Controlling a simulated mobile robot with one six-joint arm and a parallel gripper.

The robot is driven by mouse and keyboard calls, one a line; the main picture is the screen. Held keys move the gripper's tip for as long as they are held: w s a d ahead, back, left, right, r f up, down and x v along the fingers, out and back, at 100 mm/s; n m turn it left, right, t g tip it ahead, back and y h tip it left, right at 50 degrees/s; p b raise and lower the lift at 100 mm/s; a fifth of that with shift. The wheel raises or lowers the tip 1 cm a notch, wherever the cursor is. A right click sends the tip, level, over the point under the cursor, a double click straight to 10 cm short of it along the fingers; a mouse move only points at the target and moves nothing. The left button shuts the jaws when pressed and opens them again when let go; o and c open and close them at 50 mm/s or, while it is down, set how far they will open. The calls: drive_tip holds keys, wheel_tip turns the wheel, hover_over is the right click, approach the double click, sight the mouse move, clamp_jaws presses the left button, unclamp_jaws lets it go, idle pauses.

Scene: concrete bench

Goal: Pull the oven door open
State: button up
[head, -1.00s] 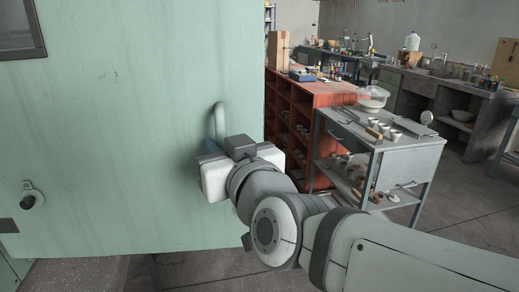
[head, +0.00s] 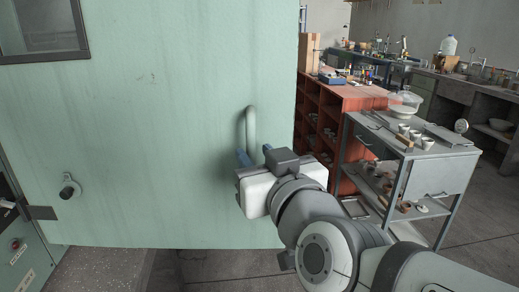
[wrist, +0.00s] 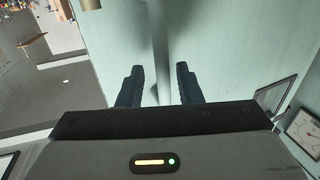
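The oven door (head: 150,130) is a large pale green panel, filling the left and middle of the head view, with a dark-framed window at its upper left. It stands out from the oven body (head: 22,240) at the left edge, with floor showing below it. The oven's inside is not in view. The upright handle (head: 250,128) is near the door's right edge. My gripper (head: 254,155) is at the handle's lower part, its two dark blue fingers apart. In the wrist view the handle (wrist: 161,60) runs between the open fingers, with a gap on each side.
A grey trolley (head: 438,161) with cups stands right of the door, beside a red shelf unit (head: 347,98). A round knob (head: 69,188) sticks out at the door's lower left. Floor (head: 475,230) is clear at the right.

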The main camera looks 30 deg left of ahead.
drive_tip(key=p+v, duration=0.1)
drive_tip(key=v, duration=0.2)
drive_tip(key=shift+s+d+r, duration=0.15)
drive_tip(key=shift+s+d, duration=0.45)
drive_tip(key=shift+d, duration=0.1)
